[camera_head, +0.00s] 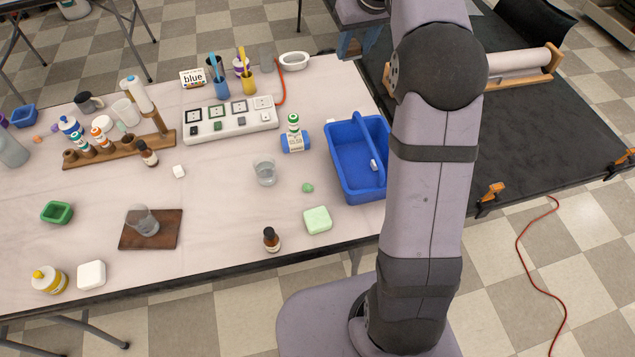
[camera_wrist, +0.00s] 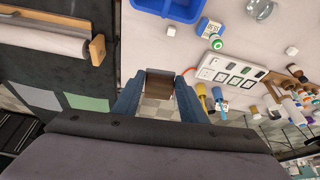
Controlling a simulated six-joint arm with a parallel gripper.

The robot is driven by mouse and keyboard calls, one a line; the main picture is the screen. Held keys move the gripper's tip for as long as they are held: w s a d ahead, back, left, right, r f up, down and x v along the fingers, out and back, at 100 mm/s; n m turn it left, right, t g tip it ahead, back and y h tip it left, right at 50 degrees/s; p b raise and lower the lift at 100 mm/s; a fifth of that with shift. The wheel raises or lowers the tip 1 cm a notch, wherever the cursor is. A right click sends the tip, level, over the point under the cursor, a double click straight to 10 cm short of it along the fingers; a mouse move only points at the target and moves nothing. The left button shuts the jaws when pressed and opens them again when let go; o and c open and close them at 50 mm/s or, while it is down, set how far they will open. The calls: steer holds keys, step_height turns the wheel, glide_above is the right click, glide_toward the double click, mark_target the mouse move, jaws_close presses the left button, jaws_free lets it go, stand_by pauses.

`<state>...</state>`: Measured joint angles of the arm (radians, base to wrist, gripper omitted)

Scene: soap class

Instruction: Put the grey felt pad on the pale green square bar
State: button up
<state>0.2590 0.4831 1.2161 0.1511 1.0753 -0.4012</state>
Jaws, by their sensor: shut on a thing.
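The pale green square bar (camera_head: 317,220) lies flat near the front edge of the pale table, with its top bare. My gripper (camera_head: 358,42) is above the back right edge of the table, far from the bar. The green bar is not seen in the wrist view.
A glass (camera_head: 265,172), a small green round piece (camera_head: 307,187) and a brown bottle (camera_head: 271,240) stand around the bar. Grey (camera_wrist: 38,97) and green sheets (camera_wrist: 86,103) lie on the dark table.

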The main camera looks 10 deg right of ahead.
steer(key=s+a+f+n+y, duration=0.15)
steer(key=s+a+f, duration=0.3)
steer(key=s, duration=0.55)
steer(key=n+g+y, duration=0.3)
steer(key=n+g, duration=0.2)
steer(key=n, duration=1.1)
glide_above(320, 217)
steer(key=d, duration=0.2)
step_height(320, 217, down, 10)
steer(key=shift+m+h, duration=0.25)
steer(key=shift+f+p, duration=0.35)
steer(key=shift+f, duration=4.5)
steer(key=shift+f, duration=0.2)
steer(key=o, duration=1.1)
steer(key=shift+c, duration=0.2)
steer(key=shift+r, duration=0.15)
